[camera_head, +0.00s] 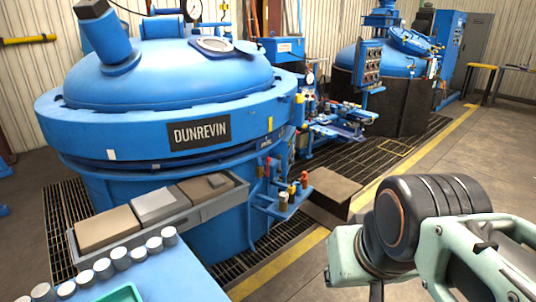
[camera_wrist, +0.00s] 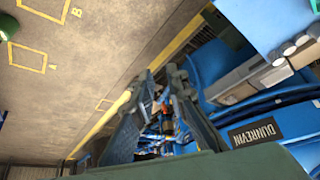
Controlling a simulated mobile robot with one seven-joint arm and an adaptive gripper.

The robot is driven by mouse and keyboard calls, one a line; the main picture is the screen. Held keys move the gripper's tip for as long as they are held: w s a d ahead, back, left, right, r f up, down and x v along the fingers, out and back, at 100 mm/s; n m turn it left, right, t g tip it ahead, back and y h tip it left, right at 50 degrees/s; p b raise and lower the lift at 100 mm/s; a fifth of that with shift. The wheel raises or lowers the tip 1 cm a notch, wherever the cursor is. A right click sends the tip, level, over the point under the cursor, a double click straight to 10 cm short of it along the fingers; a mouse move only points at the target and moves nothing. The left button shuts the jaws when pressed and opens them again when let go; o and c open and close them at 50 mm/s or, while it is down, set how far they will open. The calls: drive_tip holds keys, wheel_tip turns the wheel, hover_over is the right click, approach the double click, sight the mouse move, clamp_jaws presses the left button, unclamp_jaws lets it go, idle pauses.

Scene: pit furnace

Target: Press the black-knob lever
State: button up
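The large blue furnace labelled DUNREVIN (camera_head: 165,130) fills the left of the head view. A small blue shelf (camera_head: 285,203) on its right side carries several short levers or valves with coloured tops, including a red one (camera_head: 304,179) and a yellow one (camera_head: 292,188). A black knob is too small to pick out surely. In the wrist view my gripper (camera_wrist: 160,70) is open and empty, its two dark fingers apart. Small blue and orange fittings (camera_wrist: 168,125) show between the fingers, well beyond them. The fingers are not visible in the head view.
A grey tray (camera_head: 160,228) with several blocks sits before the furnace, near a blue table (camera_head: 165,270) with white cylinders. A brown box (camera_head: 332,188) stands on the floor grating right of the shelf. Open floor lies beyond the yellow line (camera_head: 300,262). A second furnace (camera_head: 395,95) stands behind.

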wheel_tip(320, 180, up, 11)
drive_tip(key=p, duration=1)
drive_tip(key=shift+r, duration=0.1)
clamp_jaws()
drive_tip(key=shift+f, duration=0.2)
drive_tip(key=shift+w, duration=0.1)
